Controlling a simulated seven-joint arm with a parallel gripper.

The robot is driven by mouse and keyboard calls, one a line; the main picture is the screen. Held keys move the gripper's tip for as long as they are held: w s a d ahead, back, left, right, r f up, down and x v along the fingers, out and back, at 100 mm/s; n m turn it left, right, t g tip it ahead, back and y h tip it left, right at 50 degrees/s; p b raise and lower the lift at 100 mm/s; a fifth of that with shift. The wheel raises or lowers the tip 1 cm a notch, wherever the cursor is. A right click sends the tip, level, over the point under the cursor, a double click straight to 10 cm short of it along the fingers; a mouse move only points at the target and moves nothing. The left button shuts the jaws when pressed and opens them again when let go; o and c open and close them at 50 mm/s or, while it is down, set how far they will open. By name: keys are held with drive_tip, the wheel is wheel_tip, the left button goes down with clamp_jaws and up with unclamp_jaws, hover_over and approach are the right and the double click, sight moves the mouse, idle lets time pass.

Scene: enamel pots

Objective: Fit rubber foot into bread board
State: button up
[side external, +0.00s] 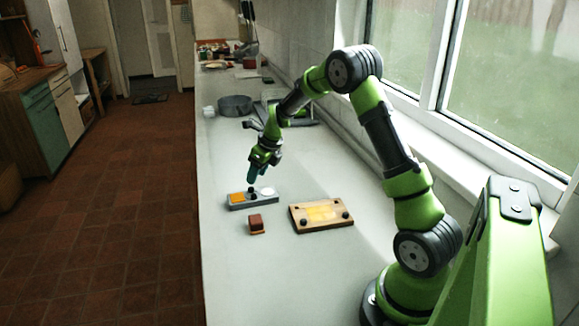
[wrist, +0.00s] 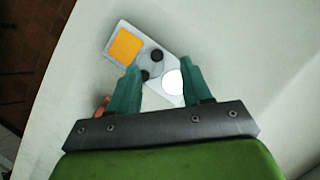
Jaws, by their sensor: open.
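My gripper (side external: 253,180) hangs over a grey tray (side external: 236,207), its fingers pointing down. In the wrist view its two teal fingers (wrist: 160,68) are apart, with nothing held between them. The tray (wrist: 118,52) carries an orange square, a white disc and two dark round shapes. One dark shape, seemingly a rubber foot (wrist: 145,75), lies between the fingertips near the left one; the other (wrist: 156,56) is just beyond. In the side view a dark foot (side external: 251,190) shows below the fingertips. The wooden bread board (side external: 322,224) lies flat to the right, with black feet at some corners and a yellow patch.
A red-brown block (side external: 256,225) stands in front of the tray, left of the board. A dark pan (side external: 235,105) and white cups (side external: 208,111) stand farther back. The counter's left edge drops to the floor. The front of the counter is clear.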

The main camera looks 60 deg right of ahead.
sight(252, 188)
drive_tip(key=shift+a+x, duration=0.15)
drive_tip(key=shift+x, duration=1.2)
drive_tip(key=shift+a+x, duration=0.1)
drive_tip(key=shift+x, duration=1.3)
